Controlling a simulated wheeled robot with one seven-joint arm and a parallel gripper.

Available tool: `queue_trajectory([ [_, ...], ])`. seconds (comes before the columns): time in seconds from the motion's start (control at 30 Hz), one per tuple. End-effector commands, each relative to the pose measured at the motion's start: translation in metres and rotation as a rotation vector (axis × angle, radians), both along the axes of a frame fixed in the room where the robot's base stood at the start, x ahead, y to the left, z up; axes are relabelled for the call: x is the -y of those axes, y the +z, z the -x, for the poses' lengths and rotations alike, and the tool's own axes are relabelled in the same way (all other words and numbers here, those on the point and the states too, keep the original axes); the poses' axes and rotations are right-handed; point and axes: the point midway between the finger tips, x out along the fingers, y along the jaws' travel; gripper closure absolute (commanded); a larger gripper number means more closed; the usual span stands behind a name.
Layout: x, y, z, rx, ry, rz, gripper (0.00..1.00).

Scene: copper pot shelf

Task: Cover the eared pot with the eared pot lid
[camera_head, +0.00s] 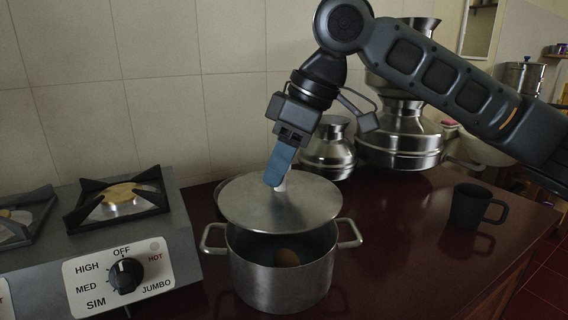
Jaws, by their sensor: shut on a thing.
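The eared pot (278,284) is a silver metal pot with a loop handle on each side, upright on the dark red counter.
A stove (192,226) with a knob panel stands at left, close to the pot's left handle. A dark mug (468,208) stands at right. Shiny metal vessels (400,140) stand behind, under my arm. The counter (400,240) between pot and mug is clear.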

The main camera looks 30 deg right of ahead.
Motion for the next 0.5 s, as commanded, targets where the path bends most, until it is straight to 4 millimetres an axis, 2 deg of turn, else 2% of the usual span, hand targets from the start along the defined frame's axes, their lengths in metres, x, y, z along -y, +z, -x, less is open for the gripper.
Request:
queue_trajectory([
  [0.27,0.0,0.001,0.001,-0.001,0.001,-0.003,1.0],
  [0.5,0.0,-0.023,0.0,0.0,0.002,-0.002,1.0],
])
